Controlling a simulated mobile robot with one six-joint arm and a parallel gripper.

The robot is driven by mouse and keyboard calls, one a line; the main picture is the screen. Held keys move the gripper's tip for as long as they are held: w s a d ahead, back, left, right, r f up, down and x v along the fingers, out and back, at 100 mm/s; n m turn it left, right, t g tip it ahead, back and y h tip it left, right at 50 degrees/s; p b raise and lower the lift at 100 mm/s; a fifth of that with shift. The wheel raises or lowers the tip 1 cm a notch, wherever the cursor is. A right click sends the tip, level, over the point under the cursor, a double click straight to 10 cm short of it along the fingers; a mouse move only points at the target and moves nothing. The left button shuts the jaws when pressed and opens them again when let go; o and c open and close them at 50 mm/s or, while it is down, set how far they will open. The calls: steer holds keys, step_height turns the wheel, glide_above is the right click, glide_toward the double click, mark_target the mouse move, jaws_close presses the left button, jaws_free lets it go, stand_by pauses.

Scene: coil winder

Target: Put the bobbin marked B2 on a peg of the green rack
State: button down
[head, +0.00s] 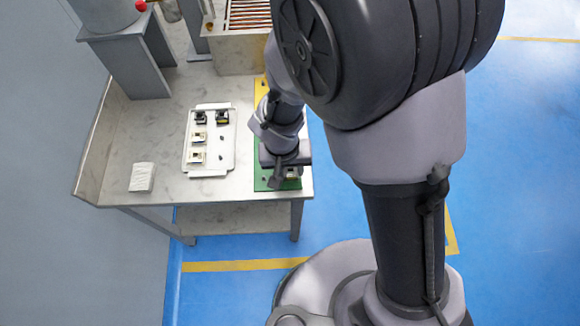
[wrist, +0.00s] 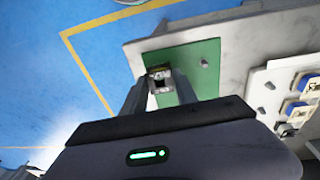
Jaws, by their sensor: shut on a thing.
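The green rack (head: 262,181) lies at the front right corner of the table, partly hidden under my arm. In the wrist view the green rack (wrist: 205,80) shows one bare peg (wrist: 204,63). My gripper (head: 286,172) is over the rack. In the wrist view my gripper (wrist: 160,78) is shut on a small bobbin (wrist: 160,73) between its fingertips. The bobbin is over the rack's end. I cannot read its mark, nor tell whether it touches a peg. The bobbin also shows in the head view (head: 292,173), mostly hidden by my gripper.
A white tray (head: 221,158) with several bobbins (head: 199,138) lies left of the rack. A yellow strip (head: 260,90) lies behind the rack. A white stack (head: 142,177) sits at front left. Machines stand at the back. The table's front and right edges are close to the rack.

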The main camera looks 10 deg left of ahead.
steer(key=shift+f+b, duration=0.75)
steer(key=c, duration=0.9)
jaws_free()
steer(key=r+p, duration=0.2)
steer(key=r, duration=0.3)
steer(key=s+a+r+p, duration=0.1)
steer(key=r+p, duration=0.2)
steer(key=r, duration=0.3)
steer(key=s+r+p, duration=0.1)
steer(key=r+p, duration=0.1)
steer(key=r, duration=0.4)
steer(key=shift+a+r+p, duration=0.15)
steer(key=shift+p, duration=0.25)
